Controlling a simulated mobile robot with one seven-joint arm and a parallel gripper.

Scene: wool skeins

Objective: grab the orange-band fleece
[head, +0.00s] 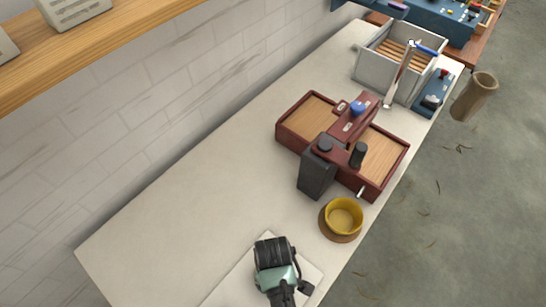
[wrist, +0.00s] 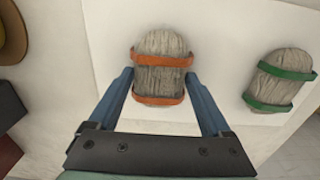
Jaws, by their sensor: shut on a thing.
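The orange-band fleece (wrist: 162,67) is a grey wool skein with two orange bands, in the upper middle of the wrist view. My gripper (wrist: 159,73) has its two blue fingers against the left and right sides of this skein and is shut on it. The skein appears to be over the white mat (wrist: 104,25); I cannot tell whether it touches it. A second grey skein with green bands (wrist: 281,79) lies to the right, apart from my gripper. In the head view my arm hides both skeins.
A yellow bowl (head: 343,217) on a brown base stands near the counter's edge. Behind it are a dark grey block (head: 316,176) and a dark red box (head: 293,130) with wooden panels. A grey crate (head: 370,68) stands farther back. The counter left of the box is clear (head: 200,190).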

